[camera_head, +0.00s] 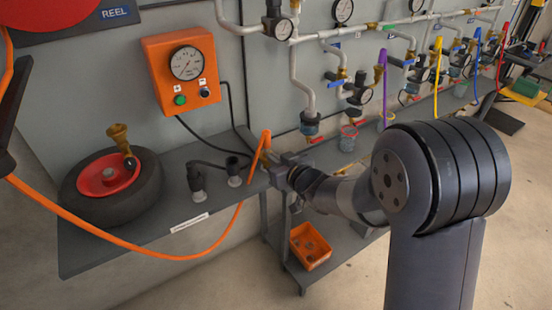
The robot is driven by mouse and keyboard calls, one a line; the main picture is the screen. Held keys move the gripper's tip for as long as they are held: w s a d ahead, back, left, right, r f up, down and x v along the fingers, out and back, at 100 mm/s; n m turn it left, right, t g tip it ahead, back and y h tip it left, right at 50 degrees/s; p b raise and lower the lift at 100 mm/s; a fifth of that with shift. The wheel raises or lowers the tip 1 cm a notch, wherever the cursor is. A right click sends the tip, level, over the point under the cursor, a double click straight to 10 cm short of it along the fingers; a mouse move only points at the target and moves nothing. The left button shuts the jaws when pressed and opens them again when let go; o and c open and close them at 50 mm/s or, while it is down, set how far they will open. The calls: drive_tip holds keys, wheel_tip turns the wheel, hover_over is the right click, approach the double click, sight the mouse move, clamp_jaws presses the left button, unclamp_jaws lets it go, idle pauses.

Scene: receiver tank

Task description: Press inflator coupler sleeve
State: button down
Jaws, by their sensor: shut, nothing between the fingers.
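The orange inflator box (182,72) hangs on the grey wall, with a round gauge, a green button and a dark knob. A brass fitting (120,139) stands up at the red-hubbed wheel (108,178) on the left of the shelf; I cannot tell whether it is the coupler. My gripper (268,163) is shut at the shelf's right end, well to the right of the wheel. The orange hose (150,255) loops below the shelf and rises to beside my gripper. My gripper's fingertips are small here, and no coupler sleeve shows clearly.
Two dark fittings (197,182) stand on the grey shelf (95,250) between wheel and gripper. An orange bin (310,246) sits on a lower shelf. Pipes with gauges and valves line the wall at right, with coloured hoses hanging there. A red reel (50,12) is at top left.

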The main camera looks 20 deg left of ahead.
drive_tip(key=r, duration=0.2)
drive_tip(key=r+p, duration=0.1)
drive_tip(key=r, duration=0.1)
drive_tip(key=shift+s+d, duration=0.15)
drive_tip(key=shift+d, duration=0.05)
drive_tip(key=v, duration=0.9)
drive_tip(key=shift+d, duration=0.2)
drive_tip(key=shift+s+f, duration=0.1)
drive_tip(key=x, duration=0.9)
drive_tip(key=shift+a+r, duration=0.1)
drive_tip(key=shift+r, duration=0.1)
drive_tip(key=shift+s+r, duration=0.2)
drive_tip(key=shift+r, duration=0.4)
drive_tip(key=shift+v, duration=2.55)
drive_tip(key=shift+w+f, duration=0.1)
drive_tip(key=shift+w, duration=0.1)
